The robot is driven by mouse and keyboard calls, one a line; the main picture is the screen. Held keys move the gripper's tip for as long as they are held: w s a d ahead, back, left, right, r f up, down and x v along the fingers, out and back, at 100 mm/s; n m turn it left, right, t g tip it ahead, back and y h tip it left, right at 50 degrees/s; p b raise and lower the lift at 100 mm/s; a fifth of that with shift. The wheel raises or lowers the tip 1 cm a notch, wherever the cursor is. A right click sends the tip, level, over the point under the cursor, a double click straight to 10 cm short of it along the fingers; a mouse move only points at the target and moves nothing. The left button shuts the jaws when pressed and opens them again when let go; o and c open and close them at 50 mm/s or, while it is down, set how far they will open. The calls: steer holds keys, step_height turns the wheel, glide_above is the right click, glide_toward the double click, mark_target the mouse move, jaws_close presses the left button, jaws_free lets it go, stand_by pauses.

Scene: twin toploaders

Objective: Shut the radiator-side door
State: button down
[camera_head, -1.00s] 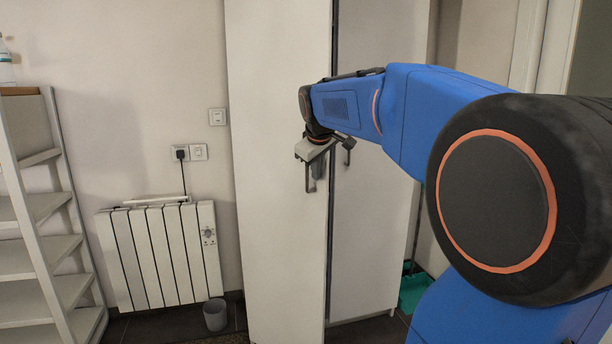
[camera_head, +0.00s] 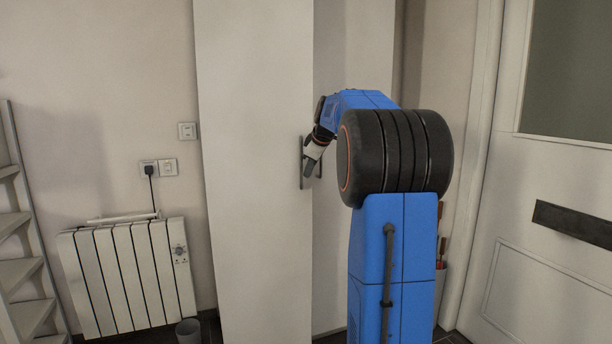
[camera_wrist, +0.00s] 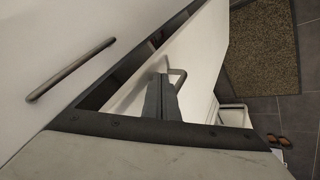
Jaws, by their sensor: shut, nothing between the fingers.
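The radiator-side door (camera_head: 253,170) is the tall white left panel in the head view. It stands out in front of the right-hand door (camera_head: 350,50), so it looks ajar. A grey bar handle (camera_head: 302,163) sits near its right edge. My gripper (camera_head: 308,168) is shut and empty by that edge, overlapping the handle; contact cannot be told. In the wrist view my fingers (camera_wrist: 162,101) lie by a pale panel (camera_wrist: 205,60) with a looped handle (camera_wrist: 180,78). A dark gap separates it from another white panel with a straight handle (camera_wrist: 72,70).
A white radiator (camera_head: 125,275) and a grey bin (camera_head: 188,332) stand left of the cupboard. A shelf ladder (camera_head: 25,265) is at far left. A white room door (camera_head: 550,240) is at right. The wrist view shows a mat (camera_wrist: 262,45) and slippers (camera_wrist: 278,140) on the floor.

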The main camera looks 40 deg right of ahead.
steer(key=w+d+n+y, duration=0.1)
steer(key=w+d+n, duration=0.1)
steer(key=w+d, duration=0.3)
steer(key=shift+w+n+y, duration=0.3)
steer(key=shift+w, duration=0.65)
steer(key=shift+r, duration=0.1)
